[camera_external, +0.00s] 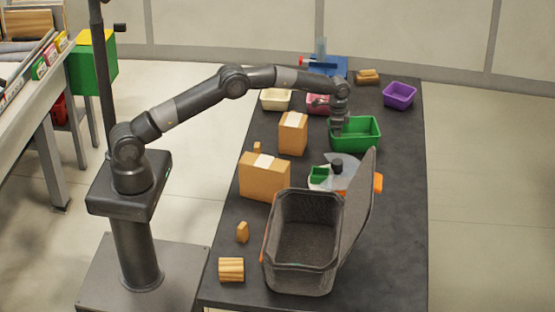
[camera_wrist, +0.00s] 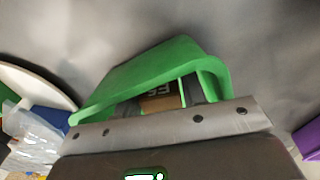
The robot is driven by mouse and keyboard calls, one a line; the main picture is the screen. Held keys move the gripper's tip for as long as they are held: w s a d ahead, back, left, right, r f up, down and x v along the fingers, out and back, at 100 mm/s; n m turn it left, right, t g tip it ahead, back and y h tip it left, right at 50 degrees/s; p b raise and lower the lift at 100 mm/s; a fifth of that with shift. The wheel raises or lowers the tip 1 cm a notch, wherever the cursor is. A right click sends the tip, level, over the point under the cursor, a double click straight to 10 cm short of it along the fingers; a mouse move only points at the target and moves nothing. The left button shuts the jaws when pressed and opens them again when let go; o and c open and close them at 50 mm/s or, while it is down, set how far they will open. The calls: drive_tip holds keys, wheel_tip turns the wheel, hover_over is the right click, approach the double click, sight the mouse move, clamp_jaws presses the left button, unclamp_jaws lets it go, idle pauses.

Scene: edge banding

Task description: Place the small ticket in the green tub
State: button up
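The green tub (camera_external: 368,137) stands on the dark table towards its far end. My gripper (camera_external: 338,132) points down at the tub's left end, with its tips low at or inside the rim. In the wrist view the tub (camera_wrist: 160,70) surrounds the fingertips (camera_wrist: 162,99). A small brown piece with dark lettering, seemingly the ticket (camera_wrist: 160,97), shows between the dark fingers. A strip of green shows between it and the right finger, so the fingers look open. Whether the ticket rests on the tub floor is hidden. I cannot make out the ticket in the external view.
A purple tub (camera_external: 399,95) stands right of the green one. Cream (camera_external: 276,99) and pink (camera_external: 318,104) tubs stand left. Cardboard boxes (camera_external: 293,134) (camera_external: 264,182) line the left side. A large grey bin (camera_external: 303,244) with a raised lid fills the near end.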

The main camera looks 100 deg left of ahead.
drive_tip(key=shift+o, duration=0.2)
drive_tip(key=shift+r, duration=0.1)
wheel_tip(320, 180, up, 12)
drive_tip(key=shift+f, duration=0.15)
drive_tip(key=s+d+r+t, duration=0.1)
drive_tip(key=s+d+r, duration=0.4)
drive_tip(key=d+r, duration=0.75)
drive_tip(key=s+d+r+t, duration=0.2)
drive_tip(key=s+d+r, duration=0.7)
drive_tip(key=s, duration=0.2)
drive_tip(key=s+d+t, duration=0.1)
drive_tip(key=s+d, duration=0.3)
drive_tip(key=s, duration=0.3)
drive_tip(key=s+d, duration=0.4)
drive_tip(key=s, duration=0.3)
drive_tip(key=s+d+f, duration=0.2)
drive_tip(key=s+f, duration=0.1)
drive_tip(key=s, duration=0.5)
drive_tip(key=s+d+f+t, duration=0.1)
drive_tip(key=s+d+f, duration=0.2)
drive_tip(key=s, duration=0.4)
drive_tip(key=shift+s+f+t, duration=0.3)
drive_tip(key=shift+s+f, duration=0.05)
drive_tip(key=shift+f, duration=0.4)
